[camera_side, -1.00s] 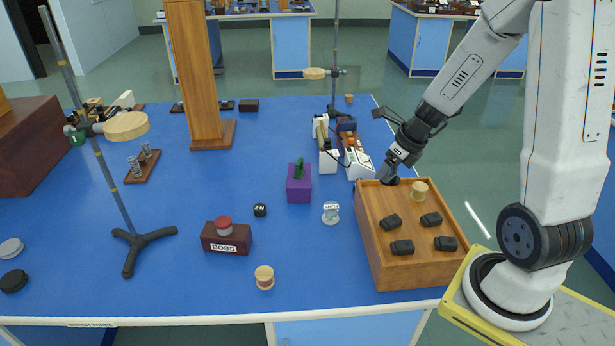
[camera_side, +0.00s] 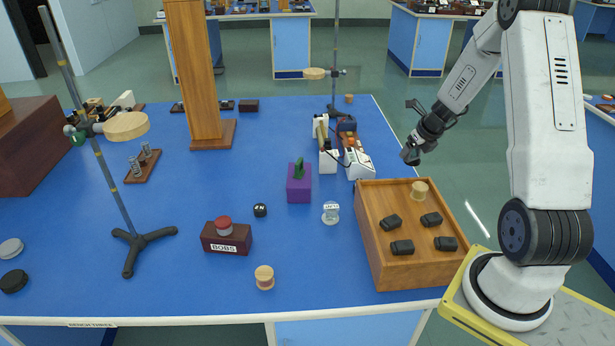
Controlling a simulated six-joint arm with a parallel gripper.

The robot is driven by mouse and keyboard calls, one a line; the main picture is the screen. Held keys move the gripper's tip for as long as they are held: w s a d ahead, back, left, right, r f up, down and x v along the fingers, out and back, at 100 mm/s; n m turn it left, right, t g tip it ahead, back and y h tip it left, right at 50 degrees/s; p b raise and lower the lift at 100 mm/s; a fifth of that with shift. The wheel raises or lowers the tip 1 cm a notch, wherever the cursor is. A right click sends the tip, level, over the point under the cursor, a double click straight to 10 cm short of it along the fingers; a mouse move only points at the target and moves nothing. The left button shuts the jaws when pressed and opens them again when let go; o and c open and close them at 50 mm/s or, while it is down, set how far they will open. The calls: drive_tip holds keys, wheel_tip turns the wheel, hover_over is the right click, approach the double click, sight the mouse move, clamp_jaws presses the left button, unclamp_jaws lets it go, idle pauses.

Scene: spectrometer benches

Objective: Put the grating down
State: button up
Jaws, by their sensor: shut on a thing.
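My gripper (camera_side: 413,152) hangs in the air past the right rear corner of the wooden tray (camera_side: 365,241), beyond the table's right edge in the picture. It is shut on a small dark piece at its fingertips, which I take to be the grating (camera_side: 410,157); its details are too small to read. The piece is apart from the tray and the table. The tray holds several dark blocks, one of them a front block (camera_side: 402,247), and a pale wooden spool (camera_side: 419,190) near its back.
White apparatus (camera_side: 359,164) stands behind the tray. A purple block (camera_side: 299,184) with a green piece, a small glass jar (camera_side: 331,212), a BOBS box (camera_side: 226,238) and a spool (camera_side: 264,277) stand left of it. Blue tabletop (camera_side: 300,240) lies clear between them.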

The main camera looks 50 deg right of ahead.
drive_tip(key=shift+s+d+f, duration=0.15)
drive_tip(key=shift+d+f, duration=0.1)
drive_tip(key=shift+d, duration=0.6)
drive_tip(key=w+d+f, duration=0.2)
drive_tip(key=w, duration=0.1)
drive_tip(key=w+d+f, duration=0.6)
drive_tip(key=shift+w+f, duration=0.15)
drive_tip(key=shift+w, duration=0.1)
drive_tip(key=shift+w+d+f, duration=0.35)
drive_tip(key=shift+w+f, duration=0.1)
drive_tip(key=shift+f, duration=0.15)
drive_tip(key=shift+w+f, duration=0.1)
drive_tip(key=shift+f, duration=0.05)
drive_tip(key=shift+d+f, duration=0.15)
drive_tip(key=shift+f, duration=1.45)
